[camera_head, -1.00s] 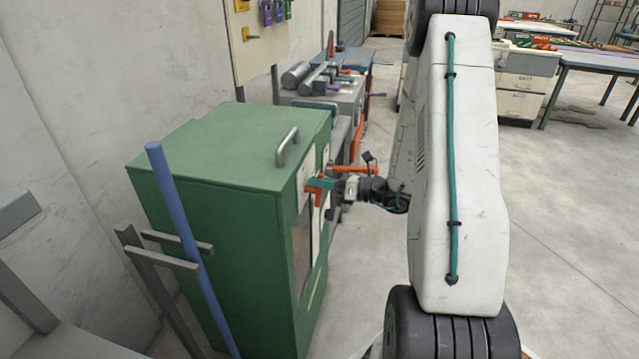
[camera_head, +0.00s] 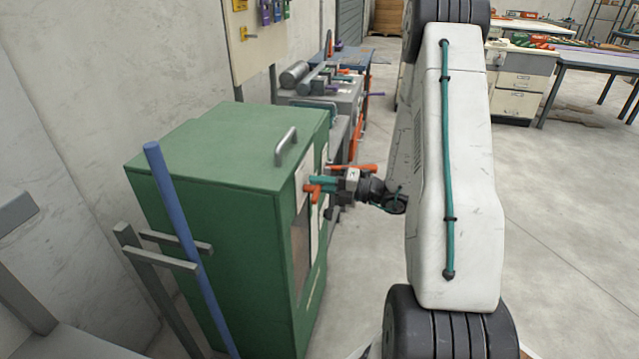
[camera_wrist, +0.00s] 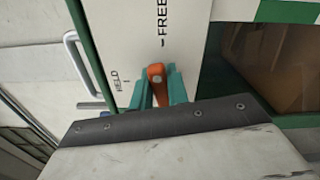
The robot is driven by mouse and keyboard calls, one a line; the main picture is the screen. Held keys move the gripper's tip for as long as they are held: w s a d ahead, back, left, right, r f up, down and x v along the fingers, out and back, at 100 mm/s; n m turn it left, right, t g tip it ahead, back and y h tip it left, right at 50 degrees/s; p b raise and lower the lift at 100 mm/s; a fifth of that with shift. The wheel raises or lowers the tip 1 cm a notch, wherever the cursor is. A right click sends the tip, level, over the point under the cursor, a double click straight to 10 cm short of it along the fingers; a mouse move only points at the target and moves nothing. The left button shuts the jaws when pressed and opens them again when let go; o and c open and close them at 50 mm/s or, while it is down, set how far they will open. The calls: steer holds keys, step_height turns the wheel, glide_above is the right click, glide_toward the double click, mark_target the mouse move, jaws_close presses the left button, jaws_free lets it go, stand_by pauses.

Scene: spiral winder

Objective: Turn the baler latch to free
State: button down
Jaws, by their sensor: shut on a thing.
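The green baler (camera_head: 215,150) stands at the left in the head view, with a grey handle on its top. Its orange latch (camera_wrist: 156,76) is on a pale plate (camera_wrist: 190,25) marked HELD and FREE in the wrist view. My gripper (camera_wrist: 157,88) has its two teal fingers on either side of the latch, shut on it. In the head view the latch (camera_head: 312,188) shows at the tips of my gripper (camera_head: 321,183). The fingers and gripper body hide the latch's lower part, so its exact pointing is hard to tell.
A blue pole (camera_head: 184,220) leans by a grey frame (camera_head: 160,285) at the near left. An orange bar (camera_head: 360,168) shows just behind my gripper. A grey bench (camera_head: 345,95) with tools stands beyond the baler.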

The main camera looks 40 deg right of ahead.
steer(key=shift+f+m, duration=0.25)
steer(key=shift+m, duration=0.85)
steer(key=c, duration=1.4)
jaws_free()
steer(key=shift+o, duration=0.2)
steer(key=shift+d, duration=0.1)
steer(key=v, duration=0.7)
steer(key=shift+s+d, duration=0.2)
steer(key=shift+s, duration=0.15)
